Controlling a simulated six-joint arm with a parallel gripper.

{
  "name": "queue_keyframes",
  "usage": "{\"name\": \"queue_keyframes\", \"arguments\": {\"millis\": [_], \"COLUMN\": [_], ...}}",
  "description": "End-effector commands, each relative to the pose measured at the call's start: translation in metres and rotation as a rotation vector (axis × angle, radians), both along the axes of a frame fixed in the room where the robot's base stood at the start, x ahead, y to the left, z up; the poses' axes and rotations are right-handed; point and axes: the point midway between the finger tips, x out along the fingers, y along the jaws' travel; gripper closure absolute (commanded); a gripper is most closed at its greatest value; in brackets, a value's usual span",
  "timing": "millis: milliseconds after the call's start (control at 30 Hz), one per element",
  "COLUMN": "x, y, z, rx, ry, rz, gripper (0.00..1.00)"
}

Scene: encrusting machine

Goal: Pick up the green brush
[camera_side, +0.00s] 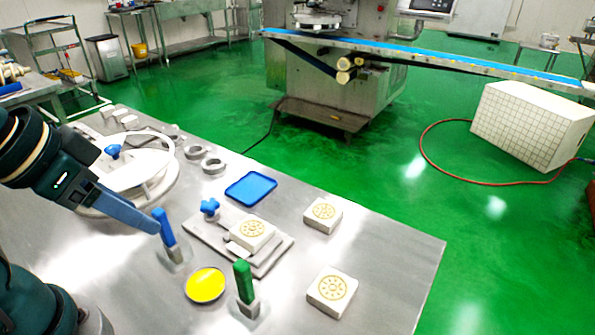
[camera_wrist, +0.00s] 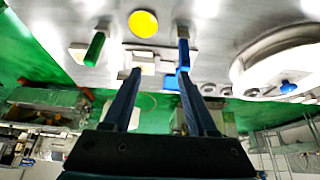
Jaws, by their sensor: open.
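The green brush (camera_side: 243,281) stands upright, green end up with a grey foot, near the front of the steel table. It also shows in the wrist view (camera_wrist: 95,48), left of my fingers. A blue brush (camera_side: 165,229) stands upright to its left and behind, and shows in the wrist view (camera_wrist: 183,52) by my right finger's tip. My gripper (camera_wrist: 158,73) is open with nothing between its fingers. In the side view my gripper (camera_side: 152,226) reaches in from the left, its tip overlapping the blue brush; I cannot tell whether they touch. It is apart from the green brush.
A yellow disc (camera_side: 205,285) lies between the brushes. A steel plate fixture (camera_side: 200,238) with a patterned white block (camera_side: 252,234) is behind the green brush. Two more such blocks (camera_side: 323,215) (camera_side: 331,290) stand right. A blue tray (camera_side: 250,188) lies behind.

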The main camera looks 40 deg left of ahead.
Motion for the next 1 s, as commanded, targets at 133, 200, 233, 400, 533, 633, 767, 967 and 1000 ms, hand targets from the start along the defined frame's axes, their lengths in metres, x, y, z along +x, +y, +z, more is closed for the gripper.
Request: {"name": "queue_keyframes", "arguments": {"millis": [133,200,233,400,533,633,767,967,1000], "x": [0.000,0.001,0.001,0.001,0.005,0.011,0.021,0.040,0.043], "y": [0.000,0.000,0.000,0.000,-0.005,-0.014,-0.028,-0.059,-0.066], "z": [0.002,0.007,0.011,0.041,0.055,0.060,0.065,0.068,0.068], "rx": [0.000,0.000,0.000,0.000,-0.005,-0.009,-0.011,0.003,0.008], "ry": [-0.002,-0.003,-0.005,-0.006,0.032,0.078,0.146,0.278,0.300], "rz": [0.000,0.000,0.000,0.000,-0.023,-0.056,-0.100,-0.183,-0.199], "gripper": [0.42,0.42,0.42,0.42,0.42,0.42,0.42,0.42,0.42]}}
